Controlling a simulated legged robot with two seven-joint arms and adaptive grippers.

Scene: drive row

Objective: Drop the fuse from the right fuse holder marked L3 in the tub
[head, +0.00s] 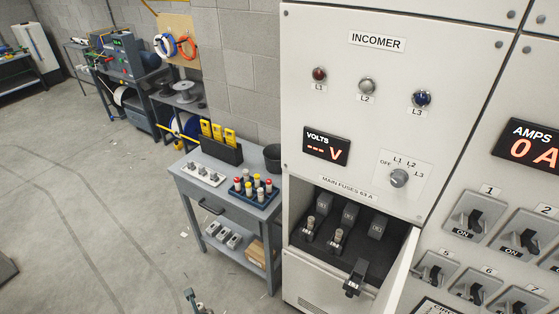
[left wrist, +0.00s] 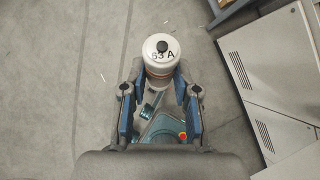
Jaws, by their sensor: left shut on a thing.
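My left gripper (left wrist: 160,77) is shut on the fuse (left wrist: 162,50), a white cylinder with a dark tip and a marking that looks like "63 A". It is held over open floor in the left wrist view. Only a small part of what looks like this gripper (head: 191,299) shows at the bottom of the head view. The right fuse holder (head: 355,280) hangs tilted forward from the MAIN FUSES recess and looks empty. The other two holders (head: 310,226) (head: 337,239) hold silvery fuses. A dark round pot (head: 272,158), probably the tub, stands at the bench's back right corner.
The grey bench (head: 230,203) stands left of the incomer cabinet (head: 308,110). It carries a rack of coloured fuses (head: 252,188), a black box of yellow meters (head: 220,149) and a white switch strip (head: 203,173). A cabinet door (head: 399,272) stands open. The floor at left is clear.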

